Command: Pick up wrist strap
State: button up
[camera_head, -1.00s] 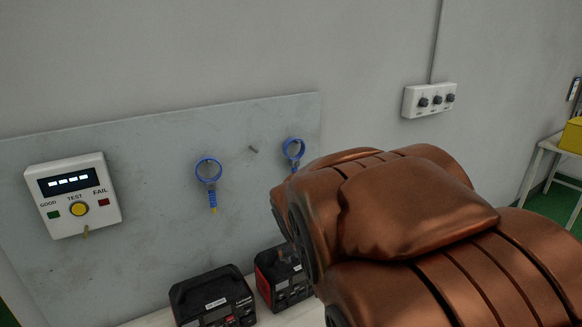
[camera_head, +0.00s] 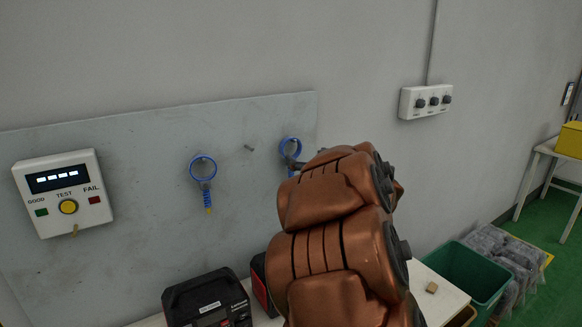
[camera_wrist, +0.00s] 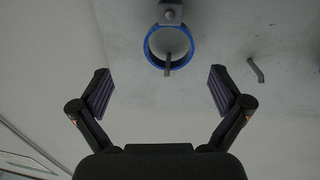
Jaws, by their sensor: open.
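Two blue wrist straps hang on pegs on a grey wall panel. The left wrist strap (camera_head: 203,170) shows whole, with its coiled cord hanging down. The right wrist strap (camera_head: 290,147) is partly covered by my arm. In the wrist view, a blue strap band (camera_wrist: 148,46) hangs on a peg ahead, seemingly the right one, with its grey clasp at the top edge. My gripper (camera_wrist: 160,88) is open and empty, fingers spread to either side below the band and not touching it. In the head view my gripper is hidden behind my arm.
A bare peg (camera_head: 249,147) sits between the straps. A white tester box (camera_head: 64,193) is at the left of the panel (camera_head: 130,125). A black and red unit (camera_head: 207,300) stands on the table below. A green bin (camera_head: 468,272) is at right.

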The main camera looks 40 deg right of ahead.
aim_at(287, 149)
jog(key=shift+n+t+y, duration=0.3)
jog(key=shift+n+y, duration=0.1)
jog(key=shift+y, duration=0.5)
jog(key=shift+w+f+p, duration=0.2)
jog(key=shift+w+p, duration=0.3)
jog(key=shift+w, duration=1.5)
jog(key=shift+w+f+p, duration=0.2)
jog(key=shift+w+p, duration=0.25)
jog(key=shift+w, duration=1.5)
jog(key=c, duration=1.2)
